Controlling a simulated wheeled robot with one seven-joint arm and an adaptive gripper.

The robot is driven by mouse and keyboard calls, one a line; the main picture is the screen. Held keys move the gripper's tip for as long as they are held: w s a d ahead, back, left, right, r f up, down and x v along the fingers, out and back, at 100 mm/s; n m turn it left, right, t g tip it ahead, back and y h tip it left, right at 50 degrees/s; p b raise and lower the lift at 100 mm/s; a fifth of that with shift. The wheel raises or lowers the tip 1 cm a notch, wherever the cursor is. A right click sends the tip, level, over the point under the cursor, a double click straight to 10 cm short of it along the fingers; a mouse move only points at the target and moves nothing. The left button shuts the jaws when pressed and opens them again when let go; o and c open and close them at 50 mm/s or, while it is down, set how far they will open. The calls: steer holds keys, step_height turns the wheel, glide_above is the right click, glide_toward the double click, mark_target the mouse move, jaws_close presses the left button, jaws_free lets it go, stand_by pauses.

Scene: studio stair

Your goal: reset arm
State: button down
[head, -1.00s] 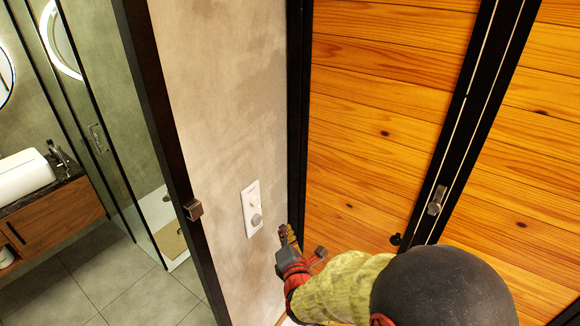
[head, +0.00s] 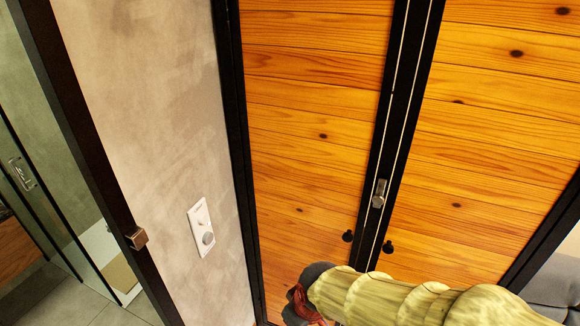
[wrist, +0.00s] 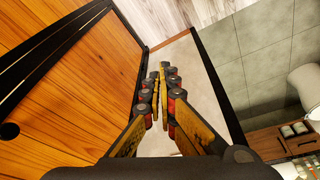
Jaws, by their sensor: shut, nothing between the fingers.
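My gripper (wrist: 164,75) is shut and empty in the wrist view, its two fingers close together and pointing away from the camera. They lie over the pale wall strip between the wooden doors and the bathroom opening; I cannot tell how far off it is. In the head view my arm, in a yellow-green covering, reaches in from the lower right. Only red and dark parts near its end show at the bottom edge, and the fingertips are out of sight there. No object is held.
Black-framed wooden doors (head: 310,110) with a metal latch (head: 379,193) and dark knobs (head: 347,236) stand ahead. A plaster wall (head: 150,110) with a white switch plate (head: 201,227) is at left, beside a dark frame. Grey upholstery (head: 553,288) shows at lower right.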

steer(key=s+d+r+m+t+h, duration=0.1)
steer(key=s+d+r+m, duration=0.3)
steer(key=d+r, duration=0.4)
steer(key=s+d+r+m+t, duration=0.2)
steer(key=s+d+r+m, duration=0.1)
steer(key=d+r, duration=0.6)
steer(key=shift+s+d+r+m+h, duration=0.2)
steer(key=shift+s+d+m+h, duration=0.2)
steer(key=shift+s+d, duration=0.05)
steer(key=shift+a, duration=0.15)
